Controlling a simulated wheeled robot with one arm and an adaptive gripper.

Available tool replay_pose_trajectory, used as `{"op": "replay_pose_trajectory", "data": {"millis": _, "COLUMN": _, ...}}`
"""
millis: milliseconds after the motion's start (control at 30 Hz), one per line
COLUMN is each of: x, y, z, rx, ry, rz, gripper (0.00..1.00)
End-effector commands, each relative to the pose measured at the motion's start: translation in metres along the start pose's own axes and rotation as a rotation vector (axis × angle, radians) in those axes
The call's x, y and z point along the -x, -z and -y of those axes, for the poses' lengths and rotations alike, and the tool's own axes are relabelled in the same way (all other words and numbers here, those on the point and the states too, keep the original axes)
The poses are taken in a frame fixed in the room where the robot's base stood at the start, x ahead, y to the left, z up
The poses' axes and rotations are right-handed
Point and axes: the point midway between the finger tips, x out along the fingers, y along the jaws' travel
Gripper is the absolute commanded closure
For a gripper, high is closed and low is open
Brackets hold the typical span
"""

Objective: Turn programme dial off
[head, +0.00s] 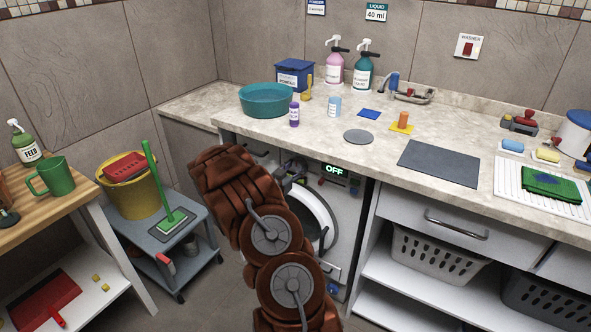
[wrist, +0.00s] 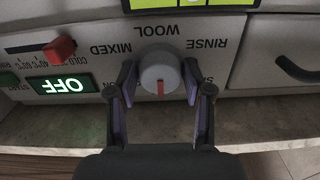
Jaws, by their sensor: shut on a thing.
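The programme dial (wrist: 160,74) is a round grey knob with a red pointer mark, on the washer's front panel in the wrist view. The words MIXED, WOOL and RINSE show upside down around it. My gripper (wrist: 160,90) has one finger on each side of the dial and is shut on it. The washer (head: 318,222) stands under the counter in the head view, its round door open. Its lit display (head: 335,170) reads OFF, and the display also shows upside down in the wrist view (wrist: 64,85). My arm hides part of the washer in the head view.
A red slider knob (wrist: 59,48) sits beside the dial on the panel. A drawer (wrist: 285,55) is at the right in the wrist view. The counter (head: 300,140) above holds a teal basin (head: 266,100) and bottles. A grey trolley (head: 165,240) stands left of my arm.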

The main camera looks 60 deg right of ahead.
Motion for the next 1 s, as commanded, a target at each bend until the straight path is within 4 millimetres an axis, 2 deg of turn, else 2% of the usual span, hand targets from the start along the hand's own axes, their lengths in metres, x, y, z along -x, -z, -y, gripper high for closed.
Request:
{"op": "replay_pose_trajectory", "data": {"millis": 600, "x": 0.0001, "y": 0.0001, "z": 0.0001, "rx": 0.036, "ry": 0.001, "rz": -0.001, "gripper": 0.84}}
{"op": "replay_pose_trajectory", "data": {"millis": 633, "x": 0.0001, "y": 0.0001, "z": 0.0001, "rx": 0.036, "ry": 0.001, "rz": -0.001, "gripper": 0.49}}
{"op": "replay_pose_trajectory", "data": {"millis": 867, "x": 0.0004, "y": -0.0002, "z": 0.0003, "rx": 0.036, "ry": 0.001, "rz": -0.001, "gripper": 0.25}}
{"op": "replay_pose_trajectory", "data": {"millis": 1000, "x": 0.0005, "y": -0.0002, "z": 0.0004, "rx": 0.036, "ry": 0.001, "rz": 0.0, "gripper": 0.23}}
